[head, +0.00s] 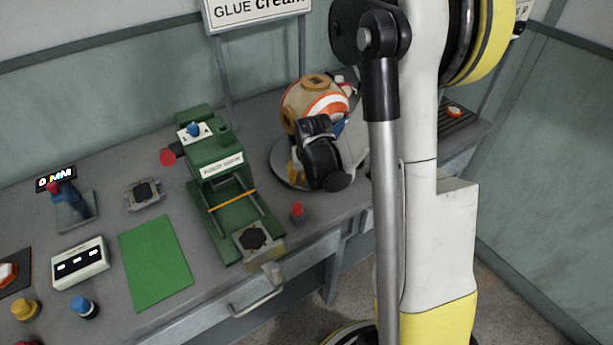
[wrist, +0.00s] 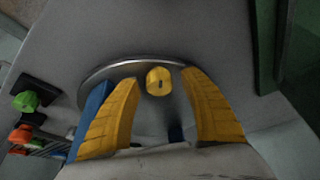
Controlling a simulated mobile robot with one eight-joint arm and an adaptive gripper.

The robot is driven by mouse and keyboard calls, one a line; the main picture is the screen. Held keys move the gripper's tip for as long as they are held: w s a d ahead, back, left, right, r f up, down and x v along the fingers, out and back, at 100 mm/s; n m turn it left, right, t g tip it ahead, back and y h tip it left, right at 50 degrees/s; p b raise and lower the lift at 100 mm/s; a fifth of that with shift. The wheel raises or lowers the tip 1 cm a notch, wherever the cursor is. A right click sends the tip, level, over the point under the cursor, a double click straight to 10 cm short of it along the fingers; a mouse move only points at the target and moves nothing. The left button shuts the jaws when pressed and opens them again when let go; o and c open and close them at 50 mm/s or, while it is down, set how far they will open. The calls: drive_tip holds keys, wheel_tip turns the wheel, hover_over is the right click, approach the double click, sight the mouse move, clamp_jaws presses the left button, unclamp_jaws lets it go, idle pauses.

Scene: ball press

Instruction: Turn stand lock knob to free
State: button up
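The yellow lock knob (wrist: 159,81) shows in the wrist view, with a small dark mark on its face. It sits near the silver-rimmed edge of a round grey stand plate (wrist: 112,70). My gripper (wrist: 158,77) has its two yellow fingers apart, one on each side of the knob. A gap shows between the knob and each fingertip, so it is not clamped. Blue parts show beside the left finger and between the fingers. In the head view the round stand plate (head: 282,167) is mostly hidden under a cream, orange and black assembly; the knob and fingertips cannot be made out there.
A green press (head: 212,160) stands left of the stand, with a red button (head: 297,210) between them at the front. A green mat (head: 155,262) and a display box (head: 80,263) lie farther left. In the wrist view a green knob (wrist: 26,101) is at left.

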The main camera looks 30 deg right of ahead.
drive_tip(key=v, duration=1.2)
drive_tip(key=shift+s, duration=0.1)
